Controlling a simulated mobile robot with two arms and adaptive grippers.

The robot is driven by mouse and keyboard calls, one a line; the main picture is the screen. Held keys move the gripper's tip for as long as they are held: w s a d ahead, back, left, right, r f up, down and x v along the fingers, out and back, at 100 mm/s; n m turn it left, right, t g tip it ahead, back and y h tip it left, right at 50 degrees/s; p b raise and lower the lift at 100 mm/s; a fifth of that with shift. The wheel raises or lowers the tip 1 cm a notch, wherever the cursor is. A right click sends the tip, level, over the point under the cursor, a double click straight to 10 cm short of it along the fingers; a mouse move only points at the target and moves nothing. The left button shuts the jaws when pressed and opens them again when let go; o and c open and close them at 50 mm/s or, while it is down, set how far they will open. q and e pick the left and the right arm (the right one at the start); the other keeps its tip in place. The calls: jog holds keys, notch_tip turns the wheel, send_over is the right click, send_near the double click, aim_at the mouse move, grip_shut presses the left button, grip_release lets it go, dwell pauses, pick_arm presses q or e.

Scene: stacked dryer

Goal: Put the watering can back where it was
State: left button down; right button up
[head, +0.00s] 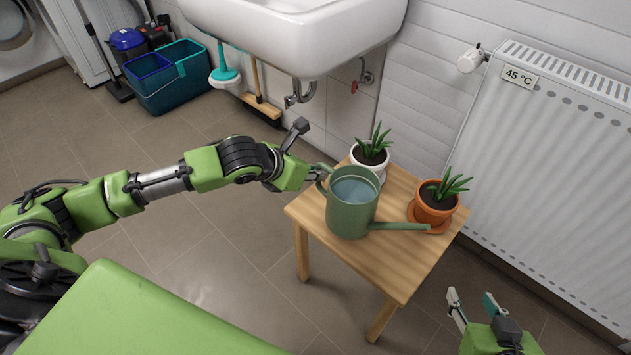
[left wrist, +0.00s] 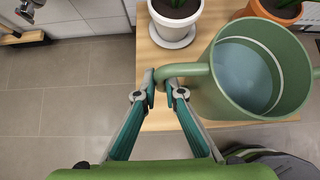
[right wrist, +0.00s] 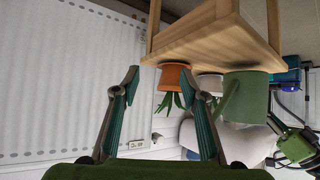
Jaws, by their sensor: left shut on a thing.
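The green watering can (head: 352,204), with water inside, is upright on the small wooden table (head: 400,277), its spout pointing right toward the orange pot. My left gripper (head: 317,174) is at the can's handle, on its left side. In the left wrist view the fingers (left wrist: 168,88) are closed around the handle (left wrist: 183,71). The can (right wrist: 246,98) also shows in the right wrist view, which is upside down. My right gripper (head: 472,303) is open and empty, to the right of the table and apart from it.
A white pot (head: 370,158) and an orange pot (head: 434,207) with plants stand on saucers on the table. A radiator (head: 545,165) is at the right, a sink (head: 300,35) behind. Buckets (head: 170,85) stand on the floor at the back left.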

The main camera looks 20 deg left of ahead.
pick_arm(q)
notch_tip(320, 180, down, 2)
jog(key=shift+f+b, duration=0.1)
jog(key=shift+b, duration=0.45)
jog(key=shift+f, duration=0.1)
pick_arm(e)
jog(key=w+a+r+t+y, duration=0.1)
jog(key=w+a+r+t, duration=0.1)
jog(key=r, duration=0.4)
jog(key=shift+w+r+t, duration=0.2)
jog(key=shift+w+t, duration=0.7)
jog(key=shift+w, duration=0.35)
pick_arm(q)
jog(key=c, duration=2.4)
grip_release()
jog(key=shift+s+f, duration=0.1)
jog(key=shift+f, duration=0.2)
jog(key=shift+o, duration=1.3)
pick_arm(e)
jog(key=shift+f, duration=0.15)
pick_arm(q)
jog(key=shift+r, duration=0.15)
